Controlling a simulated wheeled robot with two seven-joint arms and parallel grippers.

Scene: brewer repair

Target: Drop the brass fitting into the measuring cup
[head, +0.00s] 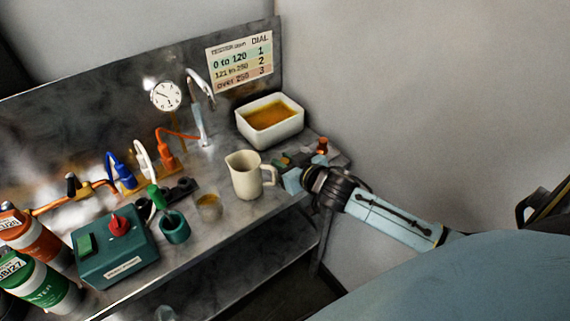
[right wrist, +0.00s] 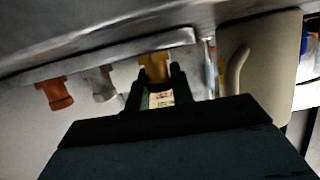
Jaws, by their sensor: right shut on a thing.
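The measuring cup (head: 243,178) is a cream jug standing upright on the steel bench, its handle towards my right gripper. It also shows at the right of the right wrist view (right wrist: 272,60). My right gripper (head: 287,177) is low over the bench, just right of the cup. In the right wrist view its fingers (right wrist: 158,85) are shut on the yellow brass fitting (right wrist: 154,66), which appears still at the holder strip (right wrist: 100,54). The fitting is hard to make out in the head view. My left gripper is not in view.
A copper-coloured fitting (right wrist: 55,93) and a grey fitting (right wrist: 103,85) are beside the brass one. A white basin (head: 270,128) of amber liquid stands behind.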

